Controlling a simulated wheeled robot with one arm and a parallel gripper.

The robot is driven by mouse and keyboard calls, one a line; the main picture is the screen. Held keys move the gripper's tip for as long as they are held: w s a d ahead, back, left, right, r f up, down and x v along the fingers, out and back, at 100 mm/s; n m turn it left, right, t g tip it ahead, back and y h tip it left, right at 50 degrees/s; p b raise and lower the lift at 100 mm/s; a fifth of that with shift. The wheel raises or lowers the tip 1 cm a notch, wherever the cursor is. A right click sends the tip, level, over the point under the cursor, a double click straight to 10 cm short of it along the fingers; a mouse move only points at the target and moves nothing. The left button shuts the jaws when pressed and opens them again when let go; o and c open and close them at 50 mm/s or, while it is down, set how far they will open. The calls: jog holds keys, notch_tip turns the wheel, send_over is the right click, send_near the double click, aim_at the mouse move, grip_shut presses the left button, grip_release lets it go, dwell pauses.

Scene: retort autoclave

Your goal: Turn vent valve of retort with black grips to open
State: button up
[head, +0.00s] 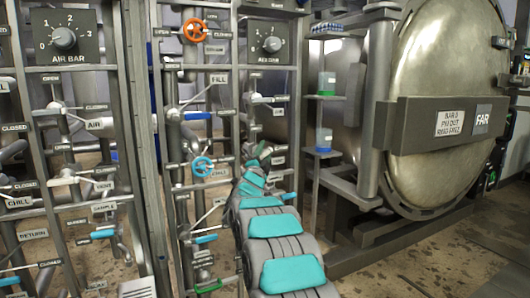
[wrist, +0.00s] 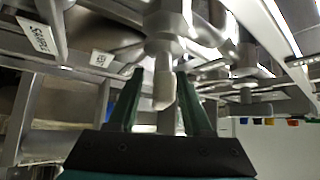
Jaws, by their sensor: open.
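My gripper (wrist: 160,72) is open, with one dark green finger on each side of a pale grey lever end (wrist: 164,88) that hangs below a metal valve body (wrist: 167,25). Contact between fingers and lever cannot be made out. In the head view my gripper (head: 262,152) is at the right-hand valve panel (head: 236,60), where it hides most of the valve behind it. A tag reading SAMPLE (wrist: 38,35) appears turned over in the wrist view. No black grips can be made out on this valve.
The left panel (head: 125,90) carries several levers, including a white one (head: 68,180). The round retort door marked FAR (head: 482,118) stands right. Pipes and frame bars crowd the gripper.

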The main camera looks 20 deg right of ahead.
aim_at(262, 158)
jog(key=shift+v, duration=3.55)
jog(key=shift+r+p, duration=0.25)
jog(key=shift+p, duration=0.4)
jog(key=shift+f+p, duration=0.15)
jog(key=shift+p, duration=0.45)
jog(key=shift+w+d, duration=0.2)
jog(key=shift+w, duration=0.1)
jog(key=x, duration=0.6)
jog(key=shift+w+d+r, duration=0.25)
jog(key=shift+w+r, duration=0.05)
jog(key=shift+w, duration=0.1)
grip_shut()
